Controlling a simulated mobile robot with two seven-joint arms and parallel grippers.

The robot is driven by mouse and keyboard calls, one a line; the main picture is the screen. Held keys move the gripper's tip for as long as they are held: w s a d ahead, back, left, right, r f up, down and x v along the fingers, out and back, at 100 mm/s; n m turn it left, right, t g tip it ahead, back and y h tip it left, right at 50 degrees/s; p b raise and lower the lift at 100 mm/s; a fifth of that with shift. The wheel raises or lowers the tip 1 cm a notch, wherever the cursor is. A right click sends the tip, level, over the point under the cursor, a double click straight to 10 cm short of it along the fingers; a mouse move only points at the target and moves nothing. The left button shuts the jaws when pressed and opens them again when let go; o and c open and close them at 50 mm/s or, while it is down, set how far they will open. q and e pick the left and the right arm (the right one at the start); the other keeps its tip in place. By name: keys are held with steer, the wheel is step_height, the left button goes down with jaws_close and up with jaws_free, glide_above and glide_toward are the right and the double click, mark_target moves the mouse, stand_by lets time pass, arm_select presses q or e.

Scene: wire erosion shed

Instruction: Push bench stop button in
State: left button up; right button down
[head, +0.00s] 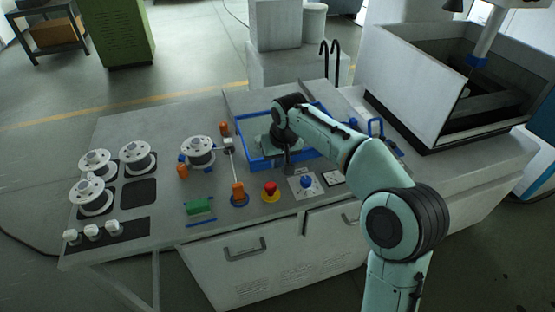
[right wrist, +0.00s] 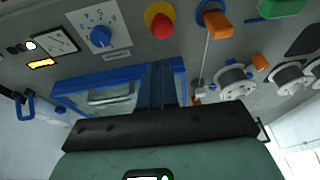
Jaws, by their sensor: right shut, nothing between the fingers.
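The bench stop button is a red mushroom head on a yellow base (head: 270,189), at the front middle of the bench top. My right gripper (head: 288,168) is above the bench, behind and slightly right of the button in the head view. Its fingers (right wrist: 158,72) are shut with nothing between them and point down, apart from the button. My left gripper is not in view.
A blue dial (head: 306,182) sits right of the button, and an orange-handled lever (head: 238,190) left of it. A blue-rimmed tray (head: 248,157) lies behind, under my arm. Spools (head: 92,196) stand at the left, and a green block (head: 199,207) lies near the front edge.

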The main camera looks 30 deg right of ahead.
mark_target(271, 184)
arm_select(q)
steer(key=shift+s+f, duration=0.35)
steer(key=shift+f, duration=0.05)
arm_select(e)
steer(key=x, duration=0.6)
steer(key=s+x, duration=0.1)
steer(key=x, duration=0.3)
steer(key=shift+a+f, duration=0.1)
steer(key=shift+a, duration=0.15)
